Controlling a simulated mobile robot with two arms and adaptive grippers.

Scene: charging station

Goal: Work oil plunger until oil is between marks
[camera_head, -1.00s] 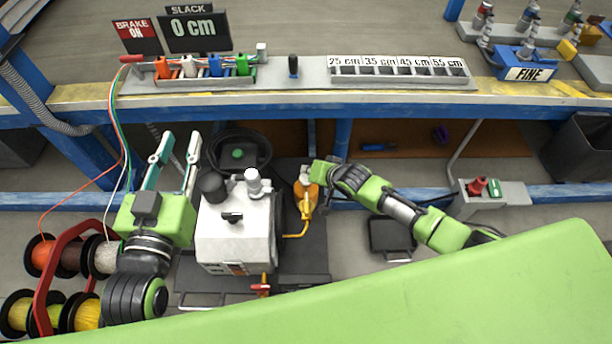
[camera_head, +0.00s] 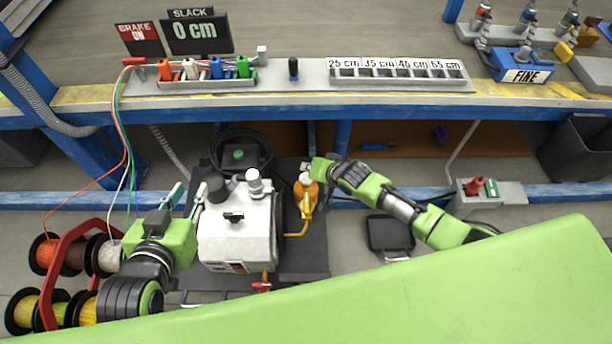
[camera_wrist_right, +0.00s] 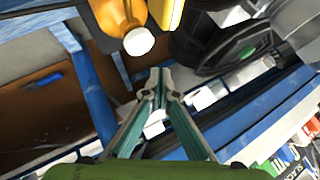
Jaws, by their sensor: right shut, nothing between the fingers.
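The oil pump is an orange body (camera_head: 307,195) with a white top, standing on the dark base to the right of the white machine (camera_head: 236,235). In the right wrist view it shows as an orange shape with a round white knob (camera_wrist_right: 138,41). My right gripper (camera_wrist_right: 158,75) is shut and empty, its fingertips below and slightly right of the knob, apart from it in the picture. In the head view its fingers are hidden. My left gripper (camera_head: 184,196) is open and empty at the left of the white machine. I cannot make out the oil marks.
Wire spools (camera_head: 108,256) on a red frame stand at the left. A blue-edged bench (camera_head: 290,102) crosses above the machine. A black bin (camera_head: 580,145) stands at the right, and a grey box (camera_head: 487,195) with red and green parts is nearer.

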